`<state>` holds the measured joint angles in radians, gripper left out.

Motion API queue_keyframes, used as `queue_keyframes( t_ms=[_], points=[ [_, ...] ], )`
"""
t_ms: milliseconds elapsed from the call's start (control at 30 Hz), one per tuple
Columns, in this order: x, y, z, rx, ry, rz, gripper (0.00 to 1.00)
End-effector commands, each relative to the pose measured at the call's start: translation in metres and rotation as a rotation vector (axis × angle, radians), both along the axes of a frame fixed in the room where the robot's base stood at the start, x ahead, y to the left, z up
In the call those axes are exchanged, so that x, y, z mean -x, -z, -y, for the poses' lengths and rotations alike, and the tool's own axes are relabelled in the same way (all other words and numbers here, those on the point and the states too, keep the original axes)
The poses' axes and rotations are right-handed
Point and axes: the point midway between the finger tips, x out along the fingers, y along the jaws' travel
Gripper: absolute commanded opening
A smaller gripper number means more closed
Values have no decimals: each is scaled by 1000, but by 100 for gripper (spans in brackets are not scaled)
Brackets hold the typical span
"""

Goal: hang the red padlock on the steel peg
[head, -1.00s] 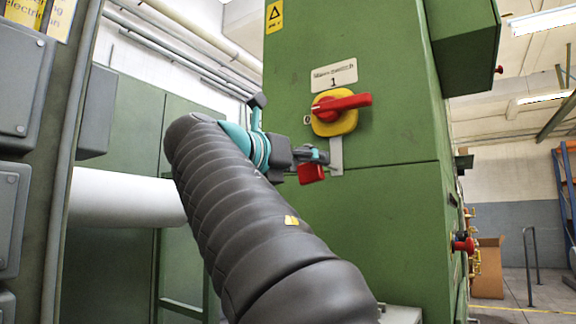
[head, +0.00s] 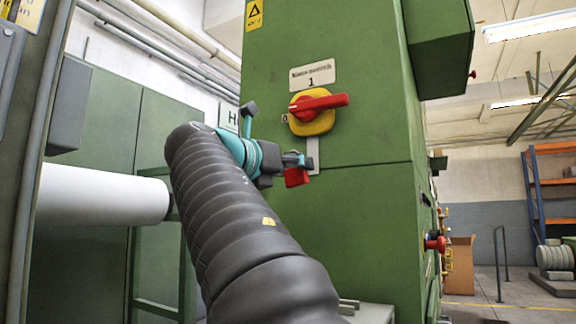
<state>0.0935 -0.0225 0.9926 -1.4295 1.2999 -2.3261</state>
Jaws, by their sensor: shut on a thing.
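The red padlock (head: 297,177) hangs at the end of my arm, in front of the green machine cabinet. My gripper (head: 296,161) is shut on its upper part, and the shackle is hard to make out. A narrow grey metal strip (head: 313,152) runs down the cabinet just right of my gripper, below the switch. I cannot clearly make out a steel peg; it may be at this strip, partly hidden by my gripper. I cannot tell whether the padlock touches the strip.
A red rotary handle (head: 322,103) on a yellow plate (head: 312,123) sticks out just above my gripper. The green cabinet (head: 365,215) fills the middle. A white roller (head: 100,195) lies at left. A cardboard box (head: 461,265) and open floor are at right.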

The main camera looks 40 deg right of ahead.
Motion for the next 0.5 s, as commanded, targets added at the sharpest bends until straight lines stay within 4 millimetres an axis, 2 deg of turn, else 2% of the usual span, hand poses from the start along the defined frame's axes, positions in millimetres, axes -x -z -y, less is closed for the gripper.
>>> queue_keyframes(
  t_ms=[500],
  points=[
    [-10,2,25,1,2,-1,10]
  ],
)
